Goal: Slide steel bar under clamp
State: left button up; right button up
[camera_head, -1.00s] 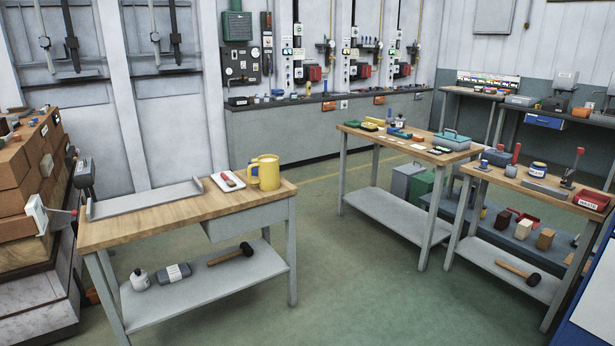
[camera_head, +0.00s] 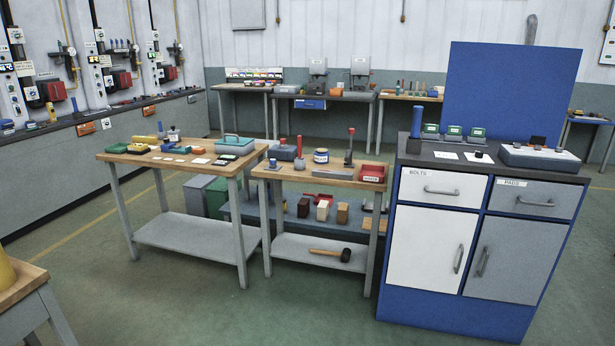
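A flat grey bar, which looks like the steel bar (camera_head: 333,174), lies on the wooden top of the small middle workbench (camera_head: 290,174). Just behind its right end stands a dark upright device with a red knob, which looks like the clamp (camera_head: 349,158). From here I cannot tell whether the bar touches the clamp or reaches under it. Neither of my grippers is in view.
A red bin (camera_head: 373,173), a labelled jar (camera_head: 321,156) and a red-handled tool (camera_head: 299,150) share that bench. A blue cabinet (camera_head: 445,306) stands close on its right, another workbench (camera_head: 130,158) on its left. Green floor (camera_head: 240,315) in front is clear.

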aim_at(316, 172)
jog(key=i+l+z, duration=0.15)
jog(key=i, duration=0.3)
jog(key=i+l+z, duration=0.15)
jog(key=i, duration=0.3)
jog(key=i+l+u, duration=0.1)
jog(key=i+l, duration=0.15)
